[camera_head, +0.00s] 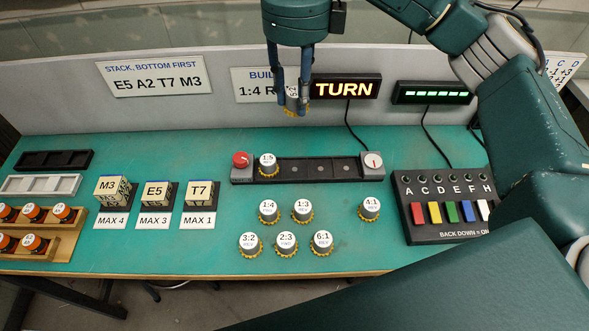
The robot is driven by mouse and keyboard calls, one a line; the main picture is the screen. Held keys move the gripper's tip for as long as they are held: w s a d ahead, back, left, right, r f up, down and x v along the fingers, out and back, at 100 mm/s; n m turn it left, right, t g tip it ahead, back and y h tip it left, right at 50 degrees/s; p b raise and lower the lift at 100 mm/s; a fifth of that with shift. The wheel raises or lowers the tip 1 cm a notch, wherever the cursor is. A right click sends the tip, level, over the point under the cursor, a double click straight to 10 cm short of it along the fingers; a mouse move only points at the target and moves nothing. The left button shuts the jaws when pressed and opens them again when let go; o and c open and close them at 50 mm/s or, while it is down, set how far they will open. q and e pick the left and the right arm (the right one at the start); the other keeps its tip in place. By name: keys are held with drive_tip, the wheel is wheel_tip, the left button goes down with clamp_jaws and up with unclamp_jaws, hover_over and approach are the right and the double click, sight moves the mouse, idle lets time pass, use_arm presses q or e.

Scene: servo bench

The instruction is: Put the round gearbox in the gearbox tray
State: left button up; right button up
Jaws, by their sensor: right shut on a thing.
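My right gripper (291,100) is high over the back of the bench, in front of the back panel. It is shut on a round gearbox (291,111) with a white body and yellow toothed base; the fingers hide most of its label. The held gearbox is apart from the bench. No tray is labelled as the gearbox tray. An empty black tray (82,156) and an empty white tray (70,184) lie at the left. A long black rail (325,180) holds a 1:5 gearbox (267,166) in its left end. My left gripper is not in view.
Several loose gearboxes (286,244) stand on the front middle. Lettered blocks (156,194) sit on plates at the left, near wooden racks (70,243) of orange-topped parts. A switch box (432,232) is at the right. A lit TURN display (344,88) is close right of the gripper.

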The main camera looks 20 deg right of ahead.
drive_tip(key=shift+w+a+m, duration=0.1)
drive_tip(key=shift+m, duration=0.3)
drive_tip(key=shift+f, duration=0.35)
drive_tip(key=p, duration=0.2)
hover_over(295, 169)
wheel_tip(295, 169, down, 15)
drive_tip(key=shift+r, duration=0.1)
wheel_tip(295, 169, down, 4)
drive_tip(key=shift+f+p, duration=0.2)
drive_tip(key=shift+p, duration=0.4)
drive_tip(key=shift+f, duration=0.15)
drive_tip(key=o, duration=0.9)
